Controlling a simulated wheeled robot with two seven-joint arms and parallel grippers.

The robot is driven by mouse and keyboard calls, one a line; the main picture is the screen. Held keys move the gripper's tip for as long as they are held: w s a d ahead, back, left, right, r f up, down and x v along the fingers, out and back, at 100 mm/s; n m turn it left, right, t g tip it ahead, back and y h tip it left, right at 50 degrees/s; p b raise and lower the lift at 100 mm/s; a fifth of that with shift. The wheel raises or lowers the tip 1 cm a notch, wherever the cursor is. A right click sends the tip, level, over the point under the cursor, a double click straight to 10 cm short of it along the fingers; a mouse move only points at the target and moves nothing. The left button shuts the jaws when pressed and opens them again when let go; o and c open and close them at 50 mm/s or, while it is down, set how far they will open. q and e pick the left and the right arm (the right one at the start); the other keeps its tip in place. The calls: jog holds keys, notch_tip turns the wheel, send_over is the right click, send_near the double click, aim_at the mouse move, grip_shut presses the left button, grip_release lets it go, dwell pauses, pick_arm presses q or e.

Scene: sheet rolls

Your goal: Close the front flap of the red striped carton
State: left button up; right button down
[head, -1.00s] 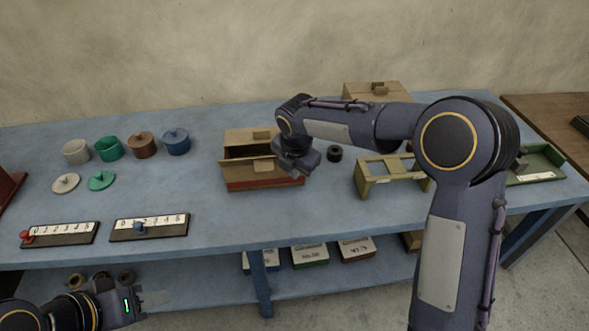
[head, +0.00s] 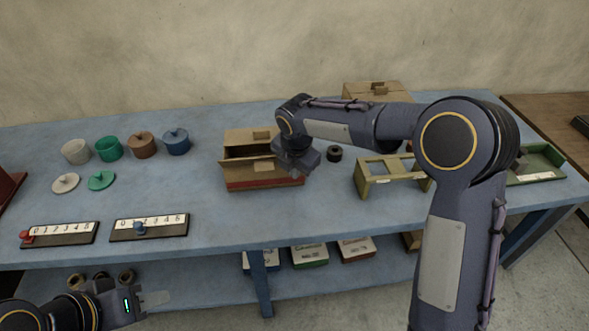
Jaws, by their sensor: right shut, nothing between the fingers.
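The red striped carton (head: 265,184) stands on the blue table, a tan box with a red band along its front. Its back flap (head: 248,137) is raised behind a dark gap into the inside. The front flap (head: 264,167) slants along the front top edge, with the gap above it at the left. My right gripper (head: 297,164) is shut and empty at the carton's right front corner, hiding that corner. I cannot tell whether it touches the flap. My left gripper (head: 153,299) is low at the lower left, away from the carton; its finger gap is unclear.
A dark ring (head: 334,153) and an olive frame (head: 390,178) stand right of the carton. Another tan carton (head: 377,92) is behind my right arm. Pots (head: 109,149), lids (head: 102,180) and slider boards (head: 149,227) are to the left. The table in front of the carton is clear.

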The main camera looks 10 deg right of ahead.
jog(key=w+r+p, duration=0.1)
jog(key=w+p, duration=0.9)
jog(key=w, duration=0.2)
jog(key=shift+w, duration=0.25)
dwell(1.1)
jog(key=shift+r, duration=0.1)
dwell(0.6)
jog(key=w+p+v, duration=0.2)
jog(key=v, duration=0.6)
jog(key=shift+r, duration=0.6)
jog(key=shift+s+d+r, duration=0.1)
